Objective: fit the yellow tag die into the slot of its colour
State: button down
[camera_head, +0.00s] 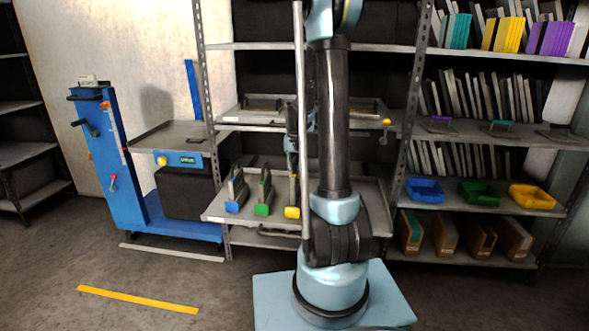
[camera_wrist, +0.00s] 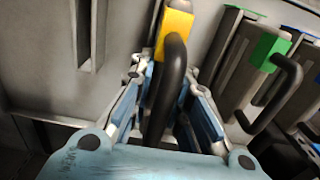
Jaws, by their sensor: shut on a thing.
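My gripper (camera_wrist: 165,105) is shut on this handle, with a finger on each side. Whether the die's lower end rests on the shelf is hidden.
A green tag die (camera_head: 262,210) stands close left of the yellow one; it is to the right in the wrist view (camera_wrist: 266,50). A blue tag die (camera_head: 233,207) stands beyond it. A grey plate with a dark slot (camera_wrist: 92,35) is at left.

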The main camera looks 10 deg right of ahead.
jog(key=shift+f, duration=2.05)
jog(key=c, duration=1.5)
grip_release()
jog(key=shift+c, duration=0.2)
